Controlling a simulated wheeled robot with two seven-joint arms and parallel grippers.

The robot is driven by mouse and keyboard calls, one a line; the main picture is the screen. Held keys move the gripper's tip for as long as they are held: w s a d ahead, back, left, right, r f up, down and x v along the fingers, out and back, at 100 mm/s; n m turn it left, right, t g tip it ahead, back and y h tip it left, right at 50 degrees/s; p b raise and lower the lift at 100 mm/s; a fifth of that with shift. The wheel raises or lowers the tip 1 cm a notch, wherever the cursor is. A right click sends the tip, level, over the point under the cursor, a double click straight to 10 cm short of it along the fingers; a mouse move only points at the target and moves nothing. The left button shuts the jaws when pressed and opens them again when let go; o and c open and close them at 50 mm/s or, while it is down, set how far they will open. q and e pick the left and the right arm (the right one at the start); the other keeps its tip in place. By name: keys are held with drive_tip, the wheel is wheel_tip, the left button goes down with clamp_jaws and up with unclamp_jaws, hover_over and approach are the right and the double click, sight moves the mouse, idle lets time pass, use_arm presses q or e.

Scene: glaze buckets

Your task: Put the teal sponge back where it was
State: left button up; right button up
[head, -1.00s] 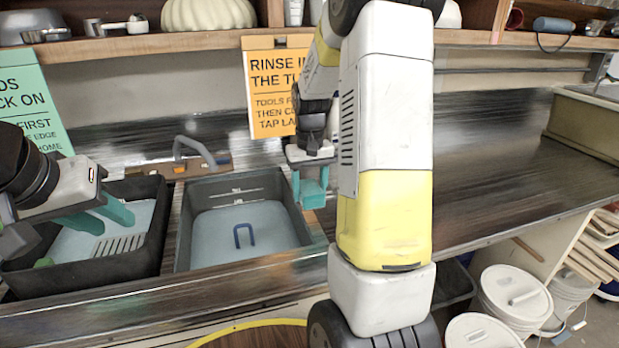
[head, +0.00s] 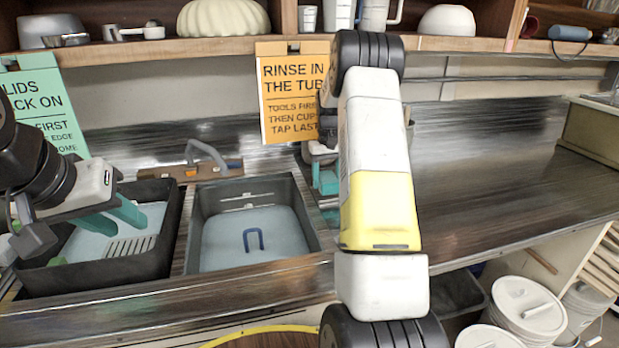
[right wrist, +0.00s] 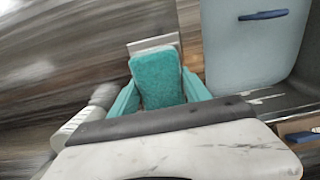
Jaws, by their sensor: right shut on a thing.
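The teal sponge (right wrist: 158,78) is between the teal fingers of my right gripper (right wrist: 165,98) in the right wrist view, which are shut on it. In the head view the right gripper (head: 326,180) is just right of the middle tub, partly hidden by my own forearm. A small pale grey plate (right wrist: 152,43) shows just past the sponge's end; whether they touch I cannot tell. My left gripper (head: 112,217) is open and empty over the black left tub (head: 165,250).
The grey middle tub (head: 203,262) holds water and a dark blue hooked thing (head: 253,238). An orange rinse sign (head: 290,95) hangs behind it. The dark counter (head: 480,150) to the right is clear. White lidded buckets (head: 525,303) stand below right.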

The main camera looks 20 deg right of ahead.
drive_tip(key=shift+f, duration=0.6)
drive_tip(key=shift+f, duration=0.15)
drive_tip(key=o, duration=1.2)
